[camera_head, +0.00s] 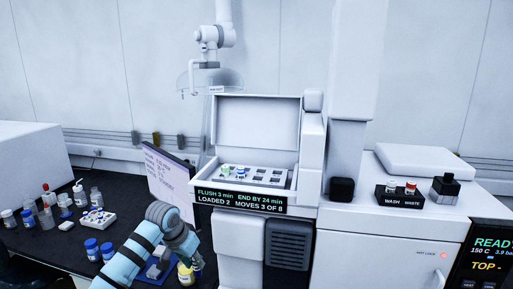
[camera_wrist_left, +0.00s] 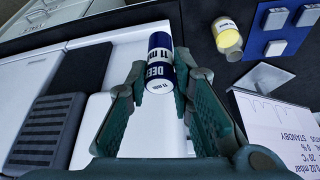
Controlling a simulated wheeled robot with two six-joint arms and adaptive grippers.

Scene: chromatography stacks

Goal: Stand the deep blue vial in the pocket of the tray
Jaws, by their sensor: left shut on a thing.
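My left gripper (camera_head: 190,246) is in the lower middle of the head view, in front of and below the open instrument. In the left wrist view the left gripper (camera_wrist_left: 160,82) is shut on the deep blue vial (camera_wrist_left: 159,60), which has a dark blue and white label with "DEEP" on it. The vial is hidden or too small to make out in the head view. The tray (camera_head: 276,182) with dark pockets sits in the open instrument, up and right of the gripper. A few vials stand at its left side. My right gripper is not in view.
Several bottles and a white rack (camera_head: 98,218) occupy the dark bench at left.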

